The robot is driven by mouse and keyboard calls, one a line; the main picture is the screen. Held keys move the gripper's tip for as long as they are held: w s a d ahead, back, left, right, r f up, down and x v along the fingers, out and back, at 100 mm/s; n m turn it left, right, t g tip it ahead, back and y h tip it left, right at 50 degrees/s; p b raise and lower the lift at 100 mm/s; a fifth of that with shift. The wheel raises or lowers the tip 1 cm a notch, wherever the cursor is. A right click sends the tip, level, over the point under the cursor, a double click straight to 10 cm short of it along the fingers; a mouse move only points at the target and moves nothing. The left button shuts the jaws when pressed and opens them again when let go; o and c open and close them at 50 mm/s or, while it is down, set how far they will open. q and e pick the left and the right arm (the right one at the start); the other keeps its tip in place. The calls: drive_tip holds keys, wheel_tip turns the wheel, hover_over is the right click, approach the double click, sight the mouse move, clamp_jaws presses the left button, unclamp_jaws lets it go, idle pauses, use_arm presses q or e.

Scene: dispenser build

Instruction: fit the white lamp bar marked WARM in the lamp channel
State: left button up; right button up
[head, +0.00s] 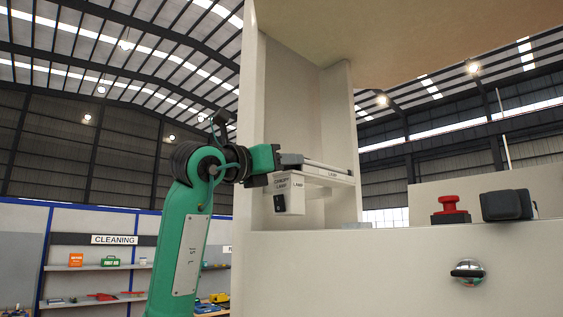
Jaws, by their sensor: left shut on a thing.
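My left gripper (298,160) reaches in from the left on its green arm and is shut on a pale, slim bar (328,166). The bar points right, lying along the top of a white lamp fixture (330,176) lettered LAMP inside the tall cream housing. I cannot read WARM on the bar, and I cannot tell whether it touches the fixture or sits just above it. A white box (291,197) labelled CANOPY LAMP, with a small black switch, is at the fixture's left end. The lamp channel itself cannot be made out. My right gripper is not in view.
The cream housing's left wall (249,130) stands close to the gripper, and a canopy (420,30) hangs above.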

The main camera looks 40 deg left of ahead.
use_arm(q)
drive_tip(key=shift+w+f, duration=0.1)
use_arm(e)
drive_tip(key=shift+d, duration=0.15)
use_arm(q)
drive_tip(key=o, duration=1.1)
drive_tip(key=shift+o, duration=0.8)
drive_tip(key=shift+w+d, duration=0.1)
drive_tip(key=o, duration=0.5)
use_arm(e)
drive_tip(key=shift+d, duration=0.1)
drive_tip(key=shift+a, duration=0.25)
